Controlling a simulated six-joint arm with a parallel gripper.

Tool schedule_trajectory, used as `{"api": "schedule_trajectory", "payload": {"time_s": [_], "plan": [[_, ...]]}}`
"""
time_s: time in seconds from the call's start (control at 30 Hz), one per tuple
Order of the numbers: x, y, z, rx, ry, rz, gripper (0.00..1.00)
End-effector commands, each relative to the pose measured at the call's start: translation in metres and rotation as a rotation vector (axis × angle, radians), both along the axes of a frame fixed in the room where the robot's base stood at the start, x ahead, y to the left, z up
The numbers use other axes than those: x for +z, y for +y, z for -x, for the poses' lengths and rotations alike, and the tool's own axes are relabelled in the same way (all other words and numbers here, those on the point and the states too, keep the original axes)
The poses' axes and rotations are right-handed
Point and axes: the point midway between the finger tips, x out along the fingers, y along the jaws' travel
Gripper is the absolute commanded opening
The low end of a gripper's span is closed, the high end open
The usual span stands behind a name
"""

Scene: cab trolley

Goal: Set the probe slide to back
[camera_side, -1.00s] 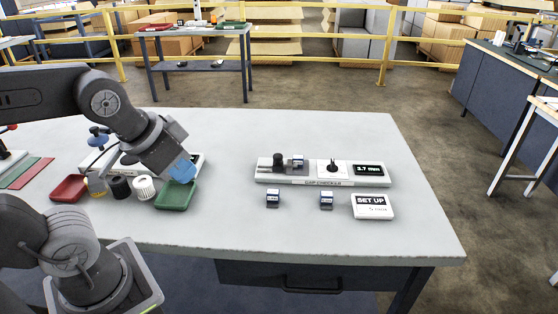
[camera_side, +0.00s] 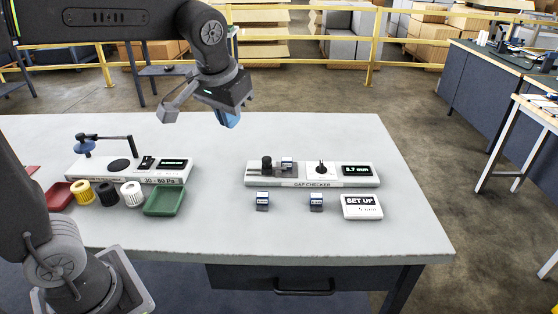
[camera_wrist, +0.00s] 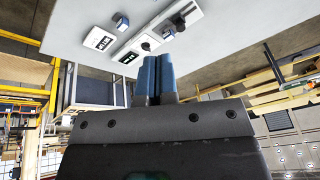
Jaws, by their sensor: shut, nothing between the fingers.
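The gap checker (camera_side: 312,182) is a white box on the table, right of centre in the side view. On its left part is the probe slide with a black knob (camera_side: 266,162) and a blue-and-grey block (camera_side: 287,163) beside it. A black dial (camera_side: 321,168) and a display (camera_side: 357,170) reading 3.7 mm are to its right. The gap checker also shows at the top of the wrist view (camera_wrist: 150,38). My gripper (camera_side: 230,120) is up above the table, left of the gap checker and apart from it. Its blue fingers (camera_wrist: 154,62) are together and empty.
Two small blue-and-grey blocks (camera_side: 262,201) (camera_side: 316,201) and a SET UP card (camera_side: 362,207) lie in front of the gap checker. To the left are a second instrument (camera_side: 130,170), several spools (camera_side: 107,193), a red tray (camera_side: 58,195) and a green tray (camera_side: 165,201).

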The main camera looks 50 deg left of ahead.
Motion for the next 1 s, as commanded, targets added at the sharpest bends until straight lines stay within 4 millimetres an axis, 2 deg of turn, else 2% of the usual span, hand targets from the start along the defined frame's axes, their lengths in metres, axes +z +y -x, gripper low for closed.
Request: {"api": "schedule_trajectory", "payload": {"time_s": [0.03, 0.27, 0.47, 0.6, 0.8, 1.0], "plan": [[-0.001, 0.000, -0.018, 0.026, 0.018, -0.013, 0.00], [-0.012, 0.003, -0.086, 0.167, 0.070, -0.079, 0.00], [-0.036, 0.002, -0.141, 0.297, 0.096, -0.149, 0.00], [-0.061, 0.001, -0.175, 0.393, 0.105, -0.202, 0.00], [-0.104, -0.001, -0.214, 0.530, 0.099, -0.282, 0.00], [-0.142, -0.003, -0.235, 0.641, 0.082, -0.347, 0.00]]}}
